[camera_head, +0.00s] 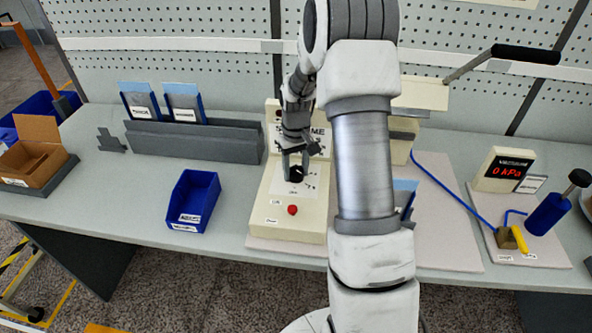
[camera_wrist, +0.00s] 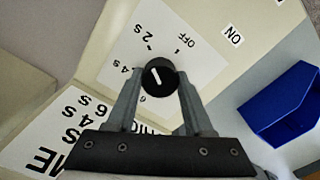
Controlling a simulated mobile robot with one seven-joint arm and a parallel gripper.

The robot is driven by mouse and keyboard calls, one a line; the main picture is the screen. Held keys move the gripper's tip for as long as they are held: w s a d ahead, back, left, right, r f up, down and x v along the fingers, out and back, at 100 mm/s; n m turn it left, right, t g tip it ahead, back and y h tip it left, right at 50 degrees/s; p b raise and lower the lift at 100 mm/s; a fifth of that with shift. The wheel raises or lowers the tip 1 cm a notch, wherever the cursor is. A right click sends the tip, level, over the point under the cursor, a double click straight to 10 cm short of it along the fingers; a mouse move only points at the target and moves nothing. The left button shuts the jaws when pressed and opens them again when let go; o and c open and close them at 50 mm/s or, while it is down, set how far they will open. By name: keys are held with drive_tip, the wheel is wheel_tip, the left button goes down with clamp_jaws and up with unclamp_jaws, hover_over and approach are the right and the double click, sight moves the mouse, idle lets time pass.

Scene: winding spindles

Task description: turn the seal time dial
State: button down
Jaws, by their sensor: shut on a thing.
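The seal time dial (camera_head: 296,175) is a black round knob on the sloping face of a cream control box (camera_head: 264,205). In the wrist view the dial (camera_wrist: 160,76) carries a short white pointer line and sits on a white label with OFF, 2S, 4S and a partly hidden 6 mark. I cannot tell exactly which mark the line points at. My gripper (camera_head: 295,163) reaches down to the dial from above. In the wrist view my gripper (camera_wrist: 160,82) has one finger on each side of the dial, shut on it. The fingers hide part of the label.
A red button (camera_head: 292,210) is below the dial on the same box. A blue bin (camera_head: 193,201) stands to the left, a grey rack (camera_head: 195,141) behind it.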

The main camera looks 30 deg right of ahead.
sight(296, 170)
idle(0.4)
drive_tip(key=shift+c, duration=1.4)
unclamp_jaws()
wheel_tip(296, 170, up, 18)
drive_tip(key=shift+f, duration=0.25)
